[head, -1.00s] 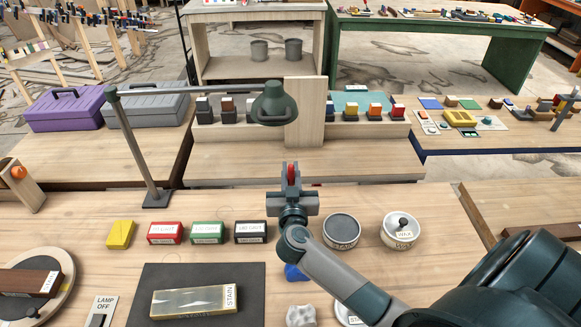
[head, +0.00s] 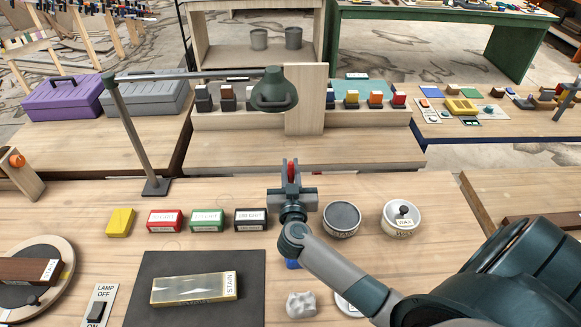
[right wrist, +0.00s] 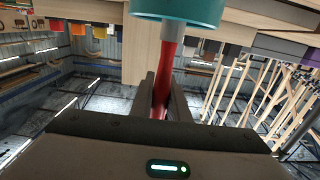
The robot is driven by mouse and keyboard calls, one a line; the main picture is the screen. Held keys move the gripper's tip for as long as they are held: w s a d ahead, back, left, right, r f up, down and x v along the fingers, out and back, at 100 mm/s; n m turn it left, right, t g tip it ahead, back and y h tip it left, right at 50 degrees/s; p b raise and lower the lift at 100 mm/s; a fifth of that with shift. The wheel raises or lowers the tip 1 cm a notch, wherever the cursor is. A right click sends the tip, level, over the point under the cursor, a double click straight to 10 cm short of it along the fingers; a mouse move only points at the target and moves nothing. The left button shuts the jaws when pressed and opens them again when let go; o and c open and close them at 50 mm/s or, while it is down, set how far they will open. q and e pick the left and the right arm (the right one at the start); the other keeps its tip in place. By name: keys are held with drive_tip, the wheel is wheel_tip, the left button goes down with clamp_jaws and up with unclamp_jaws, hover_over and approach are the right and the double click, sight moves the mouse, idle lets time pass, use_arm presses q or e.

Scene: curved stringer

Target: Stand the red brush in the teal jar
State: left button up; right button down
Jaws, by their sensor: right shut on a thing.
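My right gripper (head: 292,184) is shut on the red brush (head: 291,171), whose red end sticks up between the fingers in the head view. The right wrist view is upside down. There the gripper (right wrist: 163,97) grips the red brush (right wrist: 170,70) by its handle, and the brush's grey part runs toward the teal jar (right wrist: 163,8). The brush's far end is hidden at the jar's rim; I cannot tell if it is inside or behind. The jar does not show in the head view. My left gripper is not in view.
A desk lamp (head: 273,92) hangs just beyond the gripper, left of an upright wooden board (head: 306,100). A dark round tin (head: 342,219) and a white wax tin (head: 402,216) stand to the right. Several small boxes (head: 250,219) stand left. A blue thing lies partly hidden under my arm.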

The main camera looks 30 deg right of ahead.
drive_tip(key=c, duration=1.6)
unclamp_jaws()
drive_tip(key=b+v, duration=0.3)
drive_tip(key=v, duration=1.4)
drive_tip(key=shift+s+a, duration=0.15)
drive_tip(key=shift+a, duration=0.05)
